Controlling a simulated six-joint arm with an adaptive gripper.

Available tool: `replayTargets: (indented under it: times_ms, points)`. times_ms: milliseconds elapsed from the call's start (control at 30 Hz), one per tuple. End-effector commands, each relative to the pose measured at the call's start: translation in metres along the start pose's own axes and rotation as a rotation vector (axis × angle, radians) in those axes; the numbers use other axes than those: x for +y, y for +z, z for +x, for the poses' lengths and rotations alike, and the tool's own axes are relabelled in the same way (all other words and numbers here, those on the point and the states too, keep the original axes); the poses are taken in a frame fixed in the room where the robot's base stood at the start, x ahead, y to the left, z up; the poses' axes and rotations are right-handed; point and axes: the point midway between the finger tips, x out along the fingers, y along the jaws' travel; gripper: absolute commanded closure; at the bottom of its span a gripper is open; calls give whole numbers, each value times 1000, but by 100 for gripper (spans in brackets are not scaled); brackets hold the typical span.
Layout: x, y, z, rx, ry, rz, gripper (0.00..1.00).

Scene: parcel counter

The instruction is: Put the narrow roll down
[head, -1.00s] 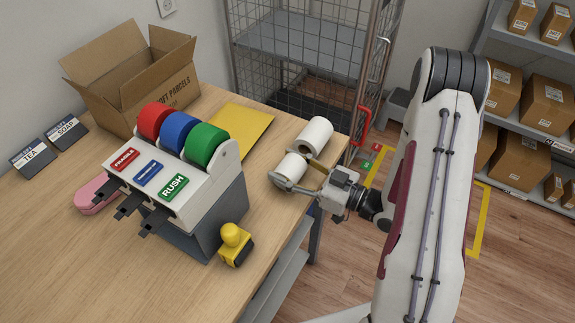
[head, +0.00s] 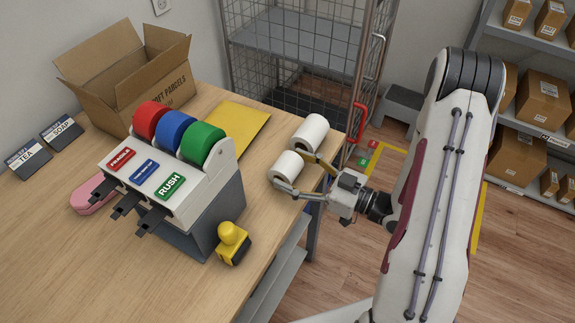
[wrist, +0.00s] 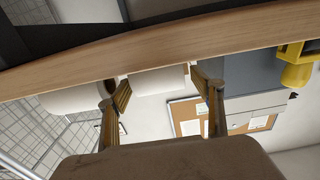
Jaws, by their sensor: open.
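Two white rolls lie on their sides near the counter's right edge. The front one, which looks like the narrow roll (head: 287,166), rests on the counter top and also shows in the wrist view (wrist: 158,80). The other roll (head: 311,131) lies just behind it and looks longer in the wrist view (wrist: 72,99). My gripper (head: 293,171) is open at the front roll's right end. In the wrist view the roll lies beyond and between the spread fingers (wrist: 159,90), with a visible gap on its right side. Contact on its left side cannot be told.
A label dispenser (head: 205,195) with red, blue and green reels stands to the left. A yellow envelope (head: 240,122) and an open carton (head: 150,100) lie further back. A wire cage (head: 300,65) stands behind the counter.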

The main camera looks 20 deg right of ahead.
Motion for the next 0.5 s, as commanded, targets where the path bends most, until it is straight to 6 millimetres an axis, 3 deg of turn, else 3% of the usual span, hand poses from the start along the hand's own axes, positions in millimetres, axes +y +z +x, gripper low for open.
replayTargets:
  times_ms: [500]
  points:
    - [-6, 5, -43, 1, 1, 2, 34]
